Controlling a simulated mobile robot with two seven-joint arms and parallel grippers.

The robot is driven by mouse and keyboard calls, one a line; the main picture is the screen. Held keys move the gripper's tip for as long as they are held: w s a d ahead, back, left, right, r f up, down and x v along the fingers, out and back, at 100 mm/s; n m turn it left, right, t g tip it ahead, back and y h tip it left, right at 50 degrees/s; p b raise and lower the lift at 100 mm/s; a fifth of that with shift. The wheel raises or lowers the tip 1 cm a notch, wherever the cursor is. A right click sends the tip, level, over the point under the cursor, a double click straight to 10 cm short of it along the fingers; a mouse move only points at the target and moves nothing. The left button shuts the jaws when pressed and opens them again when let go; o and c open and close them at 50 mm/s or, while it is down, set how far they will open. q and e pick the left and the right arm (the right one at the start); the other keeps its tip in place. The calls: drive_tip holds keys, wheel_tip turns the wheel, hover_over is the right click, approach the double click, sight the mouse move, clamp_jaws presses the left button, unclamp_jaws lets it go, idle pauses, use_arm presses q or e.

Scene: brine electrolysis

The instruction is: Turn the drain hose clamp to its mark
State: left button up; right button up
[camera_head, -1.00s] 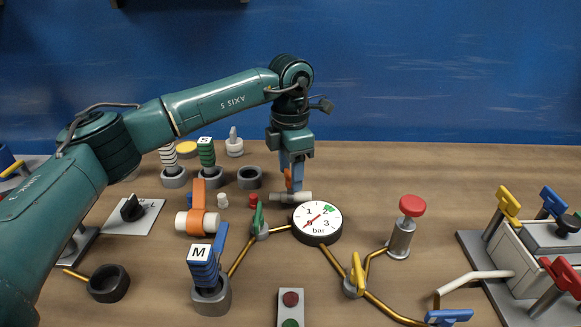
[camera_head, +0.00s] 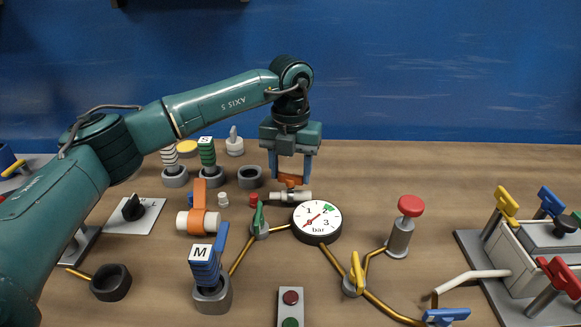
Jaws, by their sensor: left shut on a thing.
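My left gripper (camera_head: 290,178) points down behind the pressure gauge, its two blue fingers side by side. It is shut on the orange handle of a hose clamp (camera_head: 291,182), which sits on a short white hose piece (camera_head: 303,196). The fingers partly cover the handle, and I cannot make out a mark there. A second orange clamp (camera_head: 198,197) stands upright on another white hose piece (camera_head: 184,222) at the left, with no gripper at it. My right gripper is not in view.
The round gauge (camera_head: 317,218) stands just in front of the held clamp. A green-handled valve (camera_head: 258,216), a red-topped post (camera_head: 410,206) and the block marked M (camera_head: 203,254) stand nearby. Black rings and capped posts lie left of the gripper. The back right of the table is clear.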

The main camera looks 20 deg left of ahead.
sight(290, 174)
use_arm(q)
drive_tip(key=shift+r+n, duration=0.1)
drive_tip(key=shift+n, duration=1.2)
drive_tip(key=o, duration=1)
wheel_tip(290, 174, up, 13)
drive_tip(key=shift+r, duration=0.1)
